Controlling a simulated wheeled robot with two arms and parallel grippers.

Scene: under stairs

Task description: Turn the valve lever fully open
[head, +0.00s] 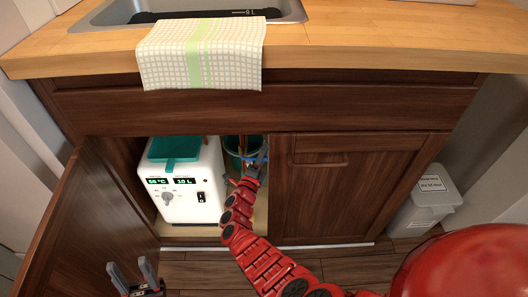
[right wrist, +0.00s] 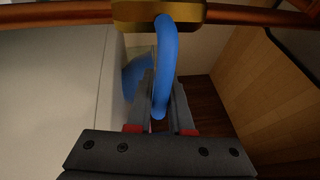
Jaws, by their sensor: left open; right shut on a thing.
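The valve lever is a curved blue handle (right wrist: 163,75) hanging from a brass valve body (right wrist: 158,12) on a copper pipe (right wrist: 60,16) in the right wrist view. My right gripper (right wrist: 161,92) is shut on the lever, one finger on each side of it. In the head view my right gripper (head: 256,160) reaches into the open cabinet, and only small bits of blue show there. The exact angle of the lever cannot be told from the head view. My left gripper (head: 133,274) is open and empty at the bottom left, in front of the cabinet.
A white heater box (head: 190,200) with displays and a teal item (head: 174,152) on top stands left of my right arm. A green bucket (head: 232,146) is behind. The open door (head: 90,225) is left; a closed door (head: 355,190) is right. A towel (head: 203,60) hangs above.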

